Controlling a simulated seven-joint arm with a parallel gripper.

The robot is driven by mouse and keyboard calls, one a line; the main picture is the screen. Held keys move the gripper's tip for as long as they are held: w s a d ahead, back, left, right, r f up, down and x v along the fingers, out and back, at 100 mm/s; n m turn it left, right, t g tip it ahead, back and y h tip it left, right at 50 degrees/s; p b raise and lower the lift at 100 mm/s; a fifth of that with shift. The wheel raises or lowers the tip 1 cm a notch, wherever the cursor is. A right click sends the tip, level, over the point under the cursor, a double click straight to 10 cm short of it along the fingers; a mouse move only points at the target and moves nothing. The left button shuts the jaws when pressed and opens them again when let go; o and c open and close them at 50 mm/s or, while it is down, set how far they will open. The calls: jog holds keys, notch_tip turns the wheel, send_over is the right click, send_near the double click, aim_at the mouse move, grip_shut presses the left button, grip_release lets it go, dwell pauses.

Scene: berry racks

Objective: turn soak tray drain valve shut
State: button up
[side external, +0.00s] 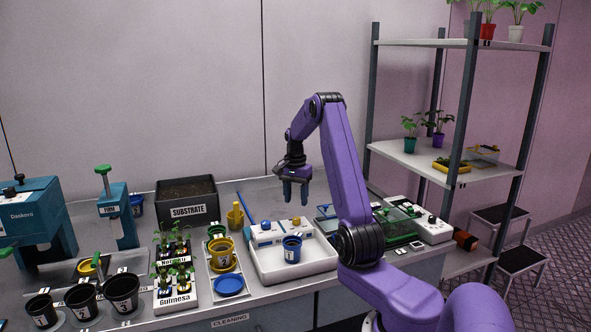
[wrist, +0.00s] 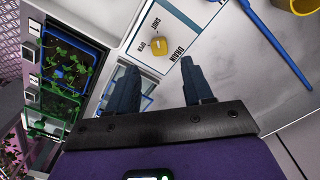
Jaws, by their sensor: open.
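The white soak tray (side external: 303,273) sits on the bench with a panel along its back edge. The yellow drain valve (wrist: 158,45) is on a white plate marked DRAIN, with SHUT and OPN labels beside it. It is small in the side view; which label it points to is hard to tell. My gripper (side external: 295,198) hangs fingers-down above the back of the tray, open and empty. In the wrist view the gripper's fingers (wrist: 161,82) are apart, with the valve beyond and between their tips, not touched.
A blue pot (side external: 292,250) stands in the tray. A blue knob (side external: 266,225) is on the panel's left. A yellow pot (side external: 222,255) and blue dish (side external: 229,286) lie to the left. A green-framed tray (side external: 398,222) is to the right. The air around my gripper is clear.

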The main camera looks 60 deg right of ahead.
notch_tip(320, 180, up, 11)
dwell(0.3)
jog(key=shift+w+f, duration=0.1)
jog(key=shift+f, duration=0.05)
jog(key=w+a+n, duration=0.5)
jog(key=a+n, duration=0.1)
jog(key=a, duration=0.8)
jog(key=s+a+n, duration=0.2)
jog(key=a+n, duration=0.6)
jog(key=a, duration=0.8)
jog(key=s+a+f+n, duration=0.3)
jog(key=s+a+n, duration=0.6)
jog(key=s+a, duration=0.35)
jog(key=s+f+n, duration=0.3)
jog(key=s+n, duration=0.4)
jog(key=s, duration=0.7)
jog(key=shift+a+n, duration=0.35)
jog(key=shift+n, duration=0.05)
